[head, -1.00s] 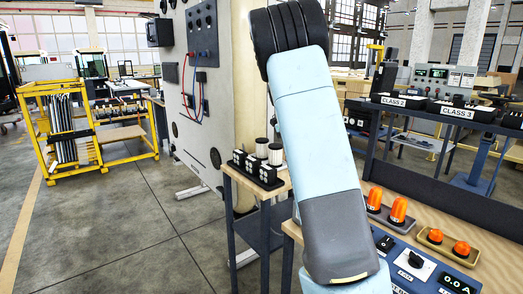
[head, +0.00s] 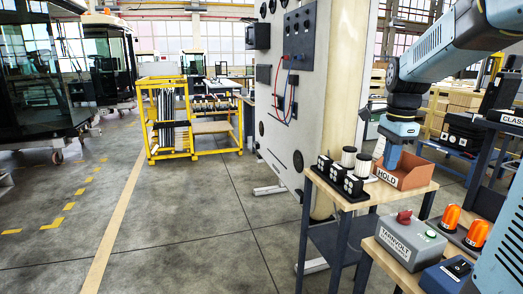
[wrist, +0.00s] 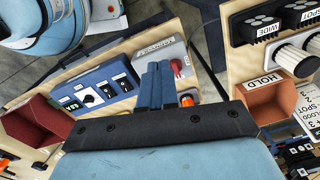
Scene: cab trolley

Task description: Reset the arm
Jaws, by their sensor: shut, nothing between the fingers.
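My gripper (head: 391,162) is in the head view at the right, pointing down at the orange HOLD bin (head: 411,172) on the small wooden-topped stand (head: 345,190). From this view I cannot tell whether it is over the bin or in front of it. In the wrist view my dark blue fingers (wrist: 155,72) lie together, shut and empty. There the HOLD bin (wrist: 270,102) is to their right, and a grey box with a red knob (wrist: 178,64) is just beyond the fingertips.
The grey Turnvolt box (head: 410,240) and orange beacons (head: 465,225) are on the nearer bench. A white panel (head: 290,130) stands behind. Open floor (head: 190,230) lies left, with a yellow cart (head: 190,115).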

